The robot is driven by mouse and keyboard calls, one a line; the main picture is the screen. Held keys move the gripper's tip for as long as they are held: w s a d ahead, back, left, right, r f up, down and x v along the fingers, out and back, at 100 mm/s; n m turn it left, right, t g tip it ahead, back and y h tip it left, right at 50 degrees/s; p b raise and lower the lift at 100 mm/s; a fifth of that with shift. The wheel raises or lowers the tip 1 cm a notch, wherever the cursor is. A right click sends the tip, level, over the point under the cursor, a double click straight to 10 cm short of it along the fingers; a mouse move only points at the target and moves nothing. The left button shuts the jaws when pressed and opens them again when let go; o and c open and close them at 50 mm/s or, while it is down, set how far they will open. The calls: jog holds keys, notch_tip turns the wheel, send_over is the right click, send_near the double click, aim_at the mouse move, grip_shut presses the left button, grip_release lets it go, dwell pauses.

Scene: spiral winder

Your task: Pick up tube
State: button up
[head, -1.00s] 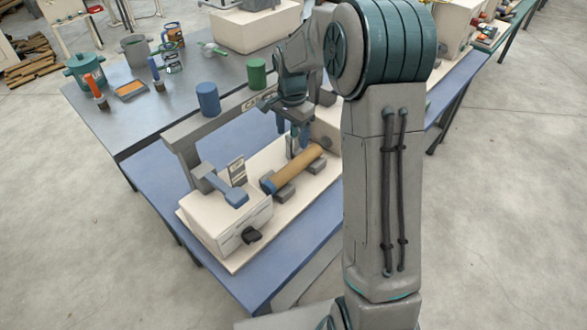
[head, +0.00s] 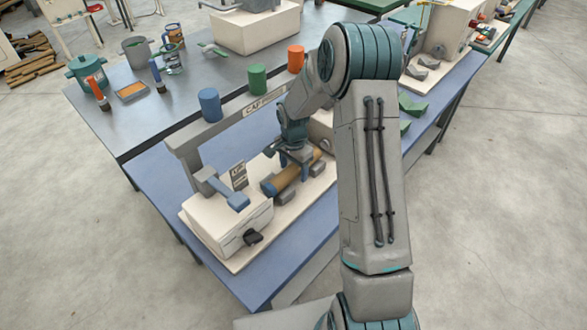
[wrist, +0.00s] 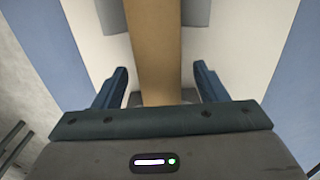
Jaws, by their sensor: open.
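The tube (head: 287,176) is a brown-orange cylinder with a blue end at its lower left. It lies across grey cradles on the cream winder machine in the middle of the blue table. My gripper (head: 298,166) is over the tube's upper-right part in the head view and hides some of it. In the wrist view the tube (wrist: 154,50) runs between the two blue fingers of my gripper (wrist: 160,88). The fingers are open, with a gap on each side of the tube. I cannot tell exactly how far the fingertips reach down beside it.
The winder's cream housing (head: 225,222) with a blue lever (head: 230,195) stands left of the tube. A grey overhead rail behind carries blue (head: 210,104), green (head: 257,78) and orange (head: 295,58) cylinders. A grey table with pots and tools stands behind.

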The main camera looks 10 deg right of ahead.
jog(key=c, duration=1.1)
jog(key=shift+r, duration=0.1)
